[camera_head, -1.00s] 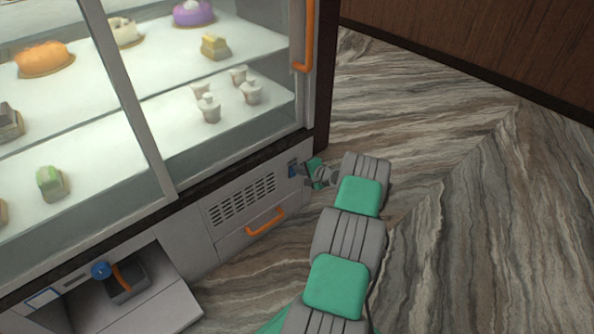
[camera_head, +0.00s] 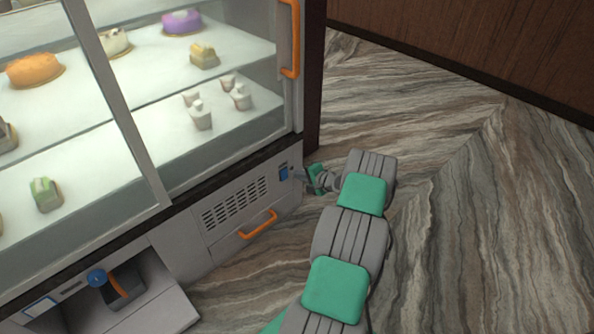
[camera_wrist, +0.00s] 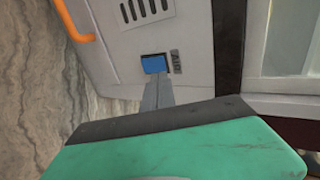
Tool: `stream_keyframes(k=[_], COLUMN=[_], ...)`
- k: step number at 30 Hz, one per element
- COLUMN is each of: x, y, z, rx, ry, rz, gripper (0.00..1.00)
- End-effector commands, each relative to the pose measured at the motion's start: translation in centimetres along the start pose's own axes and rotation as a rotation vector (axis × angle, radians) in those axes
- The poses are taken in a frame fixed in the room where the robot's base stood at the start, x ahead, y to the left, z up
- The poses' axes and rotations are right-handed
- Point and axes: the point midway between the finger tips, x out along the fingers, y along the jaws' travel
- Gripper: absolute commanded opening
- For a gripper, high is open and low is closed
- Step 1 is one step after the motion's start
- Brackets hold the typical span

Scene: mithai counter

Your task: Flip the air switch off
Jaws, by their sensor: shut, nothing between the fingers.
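The air switch (camera_head: 284,173) is a small blue rocker on the lower front panel of the display case, near its right corner. In the wrist view the blue switch (camera_wrist: 154,64) sits just beyond my fingertips, with a small dark label beside it. My gripper (camera_head: 303,176) is shut and empty, its tips pointing at the switch. In the wrist view my gripper (camera_wrist: 157,82) reaches the switch's lower edge; I cannot tell whether it touches. The tips cover a little of the switch's surroundings.
A vent grille (camera_head: 236,203) and an orange drawer handle (camera_head: 258,225) are left of the switch. The glass case (camera_head: 150,150) holds sweets. Marbled floor (camera_head: 450,200) is clear on the right.

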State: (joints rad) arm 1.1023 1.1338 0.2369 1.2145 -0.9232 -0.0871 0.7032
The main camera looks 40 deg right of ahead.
Motion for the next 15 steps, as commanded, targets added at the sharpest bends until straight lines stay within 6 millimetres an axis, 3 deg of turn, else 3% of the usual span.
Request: stream_keyframes(k=[1,7,15], x=[-1.6,-6.5,-8.6], y=[-1.2,-1.6,-1.7], z=[-0.1,-0.7,-0.5], rx=[-0.001,0.005,0.002], ry=[0.002,0.013,0.01], rz=[-0.002,-0.003,-0.003], gripper=[0.0,0.0,0.0])
